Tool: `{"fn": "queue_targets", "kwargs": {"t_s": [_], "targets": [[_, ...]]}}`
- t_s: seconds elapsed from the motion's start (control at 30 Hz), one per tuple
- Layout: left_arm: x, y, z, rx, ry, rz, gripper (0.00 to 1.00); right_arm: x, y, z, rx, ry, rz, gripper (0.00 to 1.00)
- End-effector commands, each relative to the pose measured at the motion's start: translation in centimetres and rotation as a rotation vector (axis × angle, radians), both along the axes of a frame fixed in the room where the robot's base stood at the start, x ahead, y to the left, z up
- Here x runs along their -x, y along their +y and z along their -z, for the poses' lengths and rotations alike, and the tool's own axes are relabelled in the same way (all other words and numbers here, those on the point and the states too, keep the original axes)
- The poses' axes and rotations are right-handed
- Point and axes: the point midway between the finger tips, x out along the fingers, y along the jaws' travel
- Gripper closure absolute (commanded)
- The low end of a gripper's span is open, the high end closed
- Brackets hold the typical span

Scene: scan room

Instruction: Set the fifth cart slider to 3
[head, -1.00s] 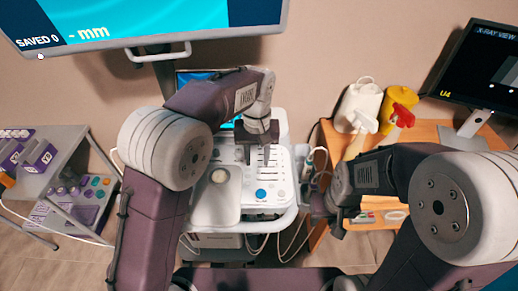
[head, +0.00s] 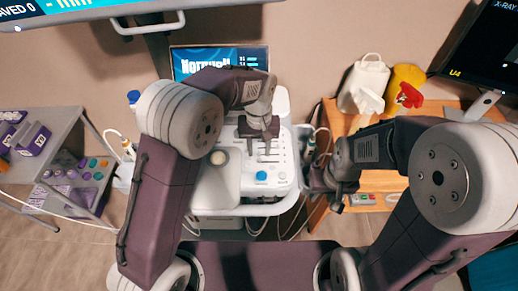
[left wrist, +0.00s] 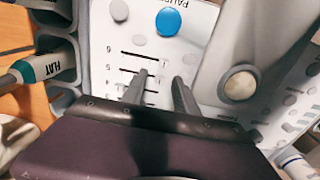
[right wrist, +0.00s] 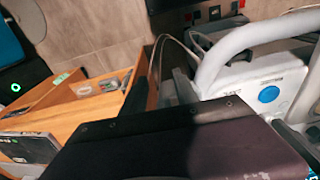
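The cart panel (head: 283,180) is white, with a stack of slider slots, a blue button (head: 261,176) and a round knob. In the left wrist view, slots labelled 6 (left wrist: 140,55), 5 (left wrist: 130,70) and 4 show. Contact cannot be told.
A grey side cart (head: 65,125) is at left. A probe labelled FLAT (left wrist: 40,68) sits beside the panel. A screen (head: 218,62) stands behind it.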

Motion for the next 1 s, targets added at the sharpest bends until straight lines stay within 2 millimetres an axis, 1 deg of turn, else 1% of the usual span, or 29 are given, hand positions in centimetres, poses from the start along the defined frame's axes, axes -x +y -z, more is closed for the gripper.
{"fn": "queue_targets", "kwargs": {"t_s": [0.13, 0.17, 0.2, 0.27, 0.3, 1.0], "targets": [[-0.01, 0.0, -0.02, 0.0, 0.0, 0.0, 0.65, -0.01, 0.0, -0.02, 0.0, 0.0, 0.0, 0.65], [-0.01, 0.0, -0.03, 0.0, 0.0, 0.0, 0.67, -0.01, 0.0, -0.02, 0.0, 0.0, 0.0, 0.65], [-0.01, 0.0, -0.03, 0.0, 0.0, 0.0, 0.78, -0.01, 0.0, -0.02, 0.0, 0.0, 0.0, 0.65], [-0.02, 0.0, -0.04, 0.0, 0.0, 0.0, 0.95, -0.01, 0.0, -0.02, 0.0, 0.0, 0.0, 0.65], [-0.02, 0.0, -0.05, 0.0, -0.001, 0.0, 1.0, -0.01, 0.0, -0.02, 0.0, 0.0, 0.0, 0.65], [-0.02, 0.0, -0.14, 0.0, -0.001, 0.0, 1.0, -0.01, 0.0, -0.04, 0.0, 0.0, 0.0, 0.65]]}}
